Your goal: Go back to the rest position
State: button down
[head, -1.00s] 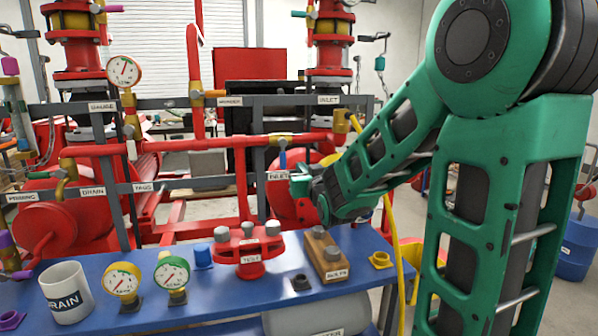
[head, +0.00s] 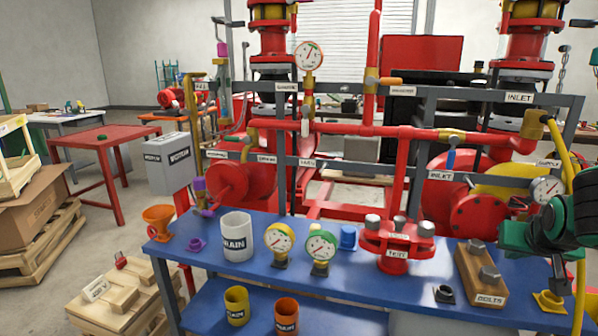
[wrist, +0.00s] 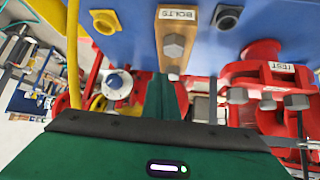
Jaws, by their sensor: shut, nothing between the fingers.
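My gripper (head: 516,236) is at the right edge of the head view, above the blue bench's right end and near the wooden bolts block (head: 482,272). It is shut and holds nothing. In the wrist view its green fingers (wrist: 163,98) lie together, pointing at the bolts block (wrist: 172,22), with a grey hex bolt close to their tips in the picture. Most of my arm is outside the head view.
The blue bench (head: 330,283) carries a white drain mug (head: 237,236), two gauges, a red test flange (head: 393,262) and a yellow fitting (head: 549,301). Red piping with an inlet gauge (head: 546,190) stands behind. Pallets and a red table (head: 95,140) are at left, with open floor between.

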jog(key=s+a+f+g+y, duration=0.1)
jog(key=s+a+g, duration=0.1)
jog(key=s, duration=0.6)
jog(key=s+a+f+m+g+y, duration=0.1)
jog(key=s+a+f+g, duration=0.1)
jog(key=s, duration=0.5)
jog(key=s+a+f+g+y, duration=0.1)
jog(key=s+a+g+y, duration=0.1)
jog(key=s, duration=0.6)
jog(key=shift+s+a+f+g, duration=0.2)
jog(key=shift+s+a+g, duration=0.2)
jog(key=shift+g, duration=0.6)
